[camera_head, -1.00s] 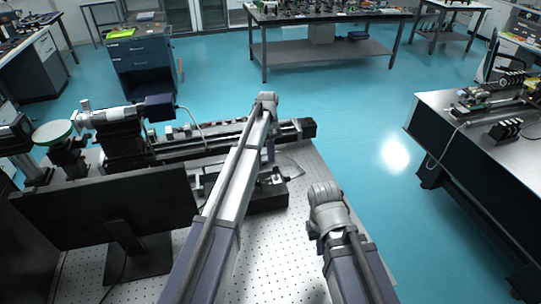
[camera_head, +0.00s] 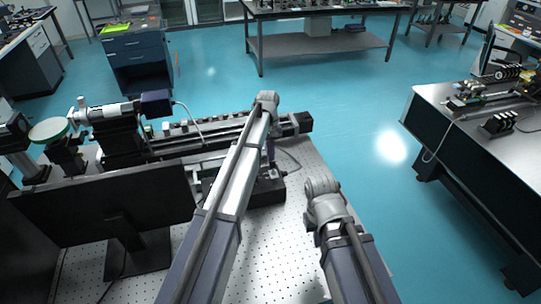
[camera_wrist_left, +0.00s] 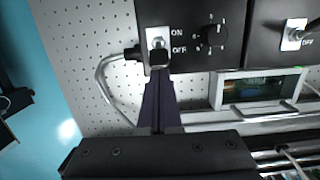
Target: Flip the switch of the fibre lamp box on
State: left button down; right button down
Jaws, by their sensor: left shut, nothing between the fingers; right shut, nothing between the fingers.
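The fibre lamp box, a black box (camera_wrist_left: 188,60) with a round knob (camera_wrist_left: 211,38) and ON/OFF lettering, is at the top of the left wrist view. Its switch (camera_wrist_left: 158,42) sits on a pale plate beside the lettering. My left gripper (camera_wrist_left: 159,62) is shut and empty, its tips at the lower edge of the switch plate. I cannot tell whether they touch the switch or which way its lever lies. In the head view my left arm covers much of a black box (camera_head: 268,191) on the table. My right arm shows, but its gripper fingers are hidden.
A second black panel with an OFF-marked switch (camera_wrist_left: 295,34) adjoins on the right. A cable runs left of the lamp box. In the head view a monitor (camera_head: 105,204) and a long rail assembly (camera_head: 210,140) stand on the perforated table (camera_head: 285,240).

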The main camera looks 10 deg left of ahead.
aim_at(272, 163)
pick_arm(q)
jog(key=shift+s+d+r+t+y+p, duration=0.25)
jog(key=shift+s+t+y+p, duration=0.2)
jog(key=shift+t, duration=0.35)
jog(key=shift+s+r, duration=0.1)
jog(key=shift+s, duration=0.05)
jog(key=shift+s+d+r+t+y, duration=0.1)
jog(key=shift+s+t+y, duration=0.2)
jog(key=shift+t, duration=0.2)
jog(key=shift+s+d+r+t+y, duration=0.15)
jog(key=shift+s+t, duration=0.15)
jog(key=shift+t, duration=0.2)
jog(key=shift+s+d+t+y+b, duration=0.15)
jog(key=shift+s+t+y+b, duration=0.35)
jog(key=shift+t, duration=0.3)
jog(key=shift+s+d+f+t+y+b, duration=0.1)
jog(key=shift+s+d+t+y+b, duration=0.15)
jog(key=shift+t+b, duration=0.4)
jog(key=shift+s+d+f+t+y+b, duration=0.15)
jog(key=shift+s+t+b, duration=0.15)
jog(key=shift+t+b, duration=0.3)
jog(key=shift+w+a+r, duration=0.1)
jog(key=shift+w+r, duration=0.2)
jog(key=shift+r, duration=0.1)
jog(key=shift+r+p, duration=0.85)
jog(key=shift+p, duration=0.15)
